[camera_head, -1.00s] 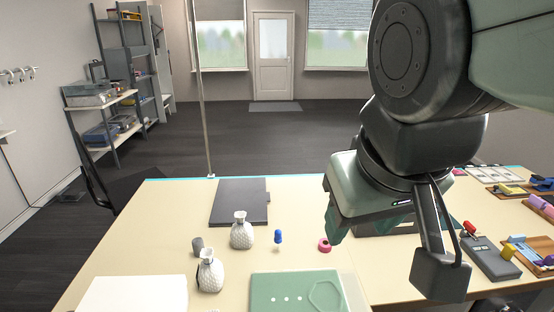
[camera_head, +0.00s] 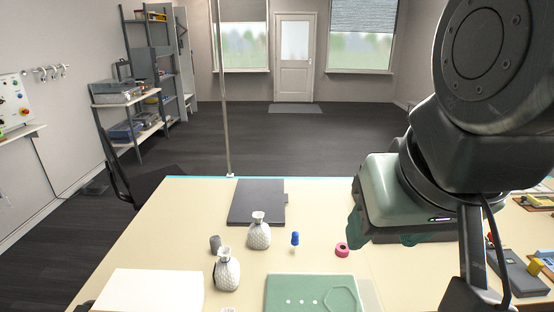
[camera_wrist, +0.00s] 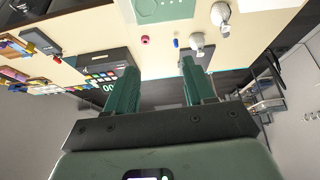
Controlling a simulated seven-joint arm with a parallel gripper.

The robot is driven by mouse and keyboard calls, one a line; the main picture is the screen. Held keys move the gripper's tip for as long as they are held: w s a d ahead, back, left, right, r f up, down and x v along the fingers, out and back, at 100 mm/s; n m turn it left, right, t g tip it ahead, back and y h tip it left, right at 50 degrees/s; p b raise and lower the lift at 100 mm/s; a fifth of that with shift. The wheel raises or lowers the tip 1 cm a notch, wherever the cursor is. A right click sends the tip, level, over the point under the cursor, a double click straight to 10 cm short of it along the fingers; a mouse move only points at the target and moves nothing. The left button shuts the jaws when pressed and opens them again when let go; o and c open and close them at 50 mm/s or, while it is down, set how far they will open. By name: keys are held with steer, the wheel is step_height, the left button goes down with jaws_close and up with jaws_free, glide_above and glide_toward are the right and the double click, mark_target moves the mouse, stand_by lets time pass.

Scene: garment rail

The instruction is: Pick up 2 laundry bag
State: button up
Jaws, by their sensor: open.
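Two small white, quilted-looking bags with gathered necks stand on the table. The farther laundry bag (camera_head: 259,234) is upright at the table's middle left, and the nearer laundry bag (camera_head: 227,272) stands in front and to its left. The wrist view also shows the farther bag (camera_wrist: 197,42) and the nearer bag (camera_wrist: 222,14) near its top edge. My gripper (camera_head: 358,226) is above the table, well to the right of both bags and touching neither. Its green fingers (camera_wrist: 157,78) are apart with nothing between them in the wrist view.
A grey cylinder (camera_head: 215,244) stands close to the bags. A dark flat case (camera_head: 258,202) lies behind them. A blue-topped peg (camera_head: 295,240), a pink ring (camera_head: 342,249) and a green board (camera_head: 312,293) are to the right. A thin pole (camera_head: 224,100) rises behind.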

mark_target(261, 220)
steer(key=shift+c, duration=0.3)
step_height(261, 220, up, 26)
steer(key=w+a+m+t+y, duration=0.1)
steer(key=w+a+m+y, duration=0.4)
steer(key=w+a, duration=0.45)
steer(key=w+a+m+y, duration=0.5)
steer(key=w+a+m, duration=0.15)
steer(key=w, duration=0.55)
steer(key=w+d+f+m+t+y, duration=0.1)
steer(key=w+d+m+t, duration=0.2)
steer(key=w+m, duration=0.5)
steer(key=w+d+m+t+y, duration=0.15)
steer(key=w+m+t, duration=0.25)
steer(key=w+m, duration=0.45)
step_height(261, 220, down, 61)
steer(key=shift+h, duration=0.25)
steer(key=x, duration=0.9)
steer(key=shift+w+a+f, duration=0.15)
steer(key=shift+w+a, duration=0.1)
steer(key=shift+a, duration=0.1)
